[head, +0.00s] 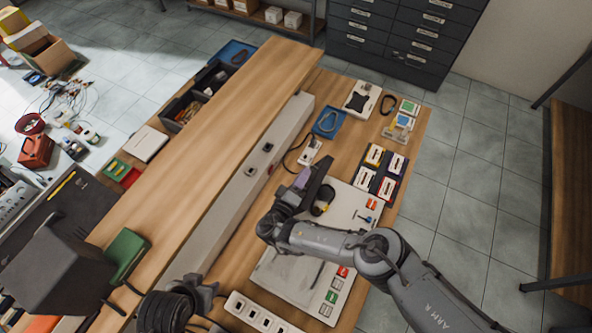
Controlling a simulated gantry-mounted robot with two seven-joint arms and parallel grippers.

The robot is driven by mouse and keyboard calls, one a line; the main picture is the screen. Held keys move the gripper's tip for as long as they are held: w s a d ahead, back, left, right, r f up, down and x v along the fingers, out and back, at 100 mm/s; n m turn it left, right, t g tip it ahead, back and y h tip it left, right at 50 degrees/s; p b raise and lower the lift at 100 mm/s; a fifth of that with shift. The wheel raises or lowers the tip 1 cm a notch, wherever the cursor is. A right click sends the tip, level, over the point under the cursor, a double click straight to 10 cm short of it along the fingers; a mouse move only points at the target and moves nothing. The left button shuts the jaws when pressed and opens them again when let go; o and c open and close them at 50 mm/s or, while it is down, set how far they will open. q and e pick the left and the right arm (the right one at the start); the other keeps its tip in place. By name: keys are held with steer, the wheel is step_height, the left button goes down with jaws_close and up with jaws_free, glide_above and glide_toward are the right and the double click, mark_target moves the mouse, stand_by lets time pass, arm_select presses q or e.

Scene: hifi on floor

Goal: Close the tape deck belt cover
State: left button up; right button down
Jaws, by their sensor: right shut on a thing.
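The tape deck (284,276) is a pale flat unit lying on the wooden bench, partly covered by my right arm. My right gripper (305,187) is above the deck's far left part. It is shut on a dark flat piece (319,176), which looks like the belt cover, standing tilted up from the deck. A small purple-grey patch shows beside it. The fingertips and the cover's hinge are hidden. My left gripper (197,290) seems to show at the bottom edge, with its fingers unclear.
A raised wooden shelf (215,125) runs along the left of the bench. Beyond the deck lie cassettes (375,155), a blue tray (328,121) and a white unit (361,99). A white power strip (262,315) lies at the near end. The floor on the right is clear.

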steer(key=shift+s+d, duration=0.15)
steer(key=shift+d, duration=0.05)
stand_by(0.3)
steer(key=c, duration=1.2)
jaws_free()
steer(key=v, duration=1)
steer(key=shift+s+a, duration=0.25)
steer(key=shift+s, duration=0.05)
